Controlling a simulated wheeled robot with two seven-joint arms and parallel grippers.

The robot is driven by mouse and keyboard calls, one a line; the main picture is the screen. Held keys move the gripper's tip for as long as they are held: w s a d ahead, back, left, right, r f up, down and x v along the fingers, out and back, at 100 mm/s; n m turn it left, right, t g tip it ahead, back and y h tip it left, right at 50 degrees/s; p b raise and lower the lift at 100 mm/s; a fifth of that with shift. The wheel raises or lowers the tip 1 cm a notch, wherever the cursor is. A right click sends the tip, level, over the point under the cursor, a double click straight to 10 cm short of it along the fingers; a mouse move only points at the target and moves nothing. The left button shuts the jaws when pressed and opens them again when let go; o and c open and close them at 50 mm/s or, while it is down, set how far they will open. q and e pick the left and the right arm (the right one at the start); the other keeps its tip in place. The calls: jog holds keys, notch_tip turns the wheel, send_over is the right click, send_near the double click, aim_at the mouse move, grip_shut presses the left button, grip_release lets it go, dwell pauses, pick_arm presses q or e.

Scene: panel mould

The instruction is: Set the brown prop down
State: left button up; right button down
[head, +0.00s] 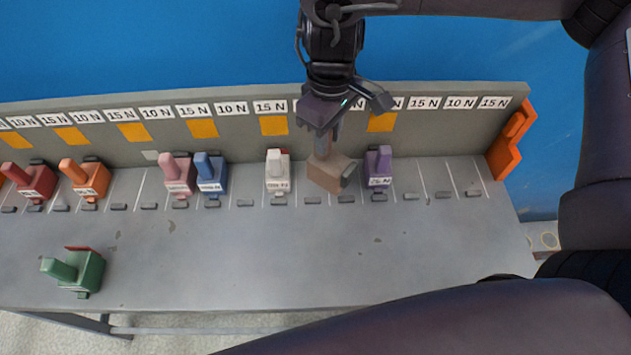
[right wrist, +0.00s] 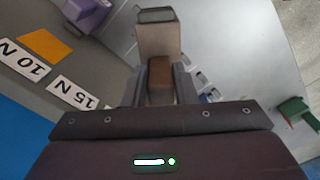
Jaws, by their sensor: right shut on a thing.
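The brown prop (head: 329,174) is at the bench's back row, between the white prop (head: 278,177) and the purple prop (head: 379,168). My right gripper (head: 322,143) is above it and shut on its upright handle. In the right wrist view the brown prop (right wrist: 160,40) is between the two fingers of my right gripper (right wrist: 161,84). It looks turned a little compared with its neighbours. I cannot tell whether its base touches the bench. My left gripper is not in view.
The grey bench (head: 300,255) has a clear front area, with a green prop (head: 85,270) at front left. Blue (head: 211,176), pink (head: 178,177), orange and red props stand left in the row. An upright label board (head: 230,135) runs behind. An orange bracket (head: 508,145) ends it at right.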

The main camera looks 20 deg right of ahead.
jog(key=s+a+f+n+b, duration=0.25)
jog(key=s+n+b, duration=0.3)
jog(key=n, duration=0.75)
jog(key=s+a+f+n+b, duration=0.1)
jog(key=s+a+n+b, duration=0.4)
jog(key=n, duration=0.7)
jog(key=w+d+p, duration=0.2)
jog(key=w+d, duration=0.1)
jog(key=w, duration=0.6)
jog(key=w+d+p, duration=0.3)
jog(key=w, duration=0.5)
notch_tip(320, 180, down, 7)
jog(key=w, duration=0.1)
jog(key=shift+d+f+n, duration=0.15)
jog(key=shift+d+n, duration=0.15)
jog(key=shift+n, duration=0.1)
jog(key=shift+f, duration=0.1)
